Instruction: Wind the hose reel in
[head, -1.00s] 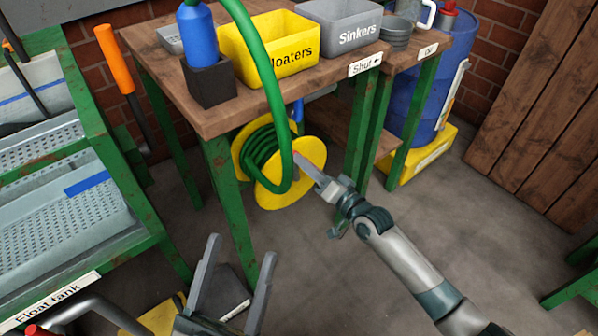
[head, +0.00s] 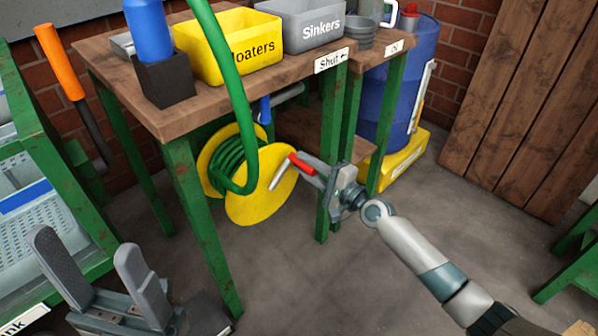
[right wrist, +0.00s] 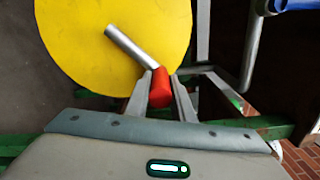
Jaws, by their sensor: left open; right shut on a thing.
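The yellow hose reel (head: 262,200) sits under the wooden table, with green hose (head: 232,165) wound on its drum and one length rising over the table's edge. A crank with a metal arm (head: 280,176) and red handle (head: 301,163) stands out from its near disc. My right gripper (head: 318,170) is at the crank and is shut on the red handle, which also shows between its fingers in the right wrist view (right wrist: 160,90). My left gripper (head: 88,270) is open and empty at the lower left, away from the reel.
Green table legs (head: 205,225) stand close to the reel on both sides. A yellow bin (head: 228,50), a grey bin (head: 305,25) and a blue bottle (head: 148,32) are on the table. A green rack (head: 45,190) is at left. The floor (head: 300,285) in front is clear.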

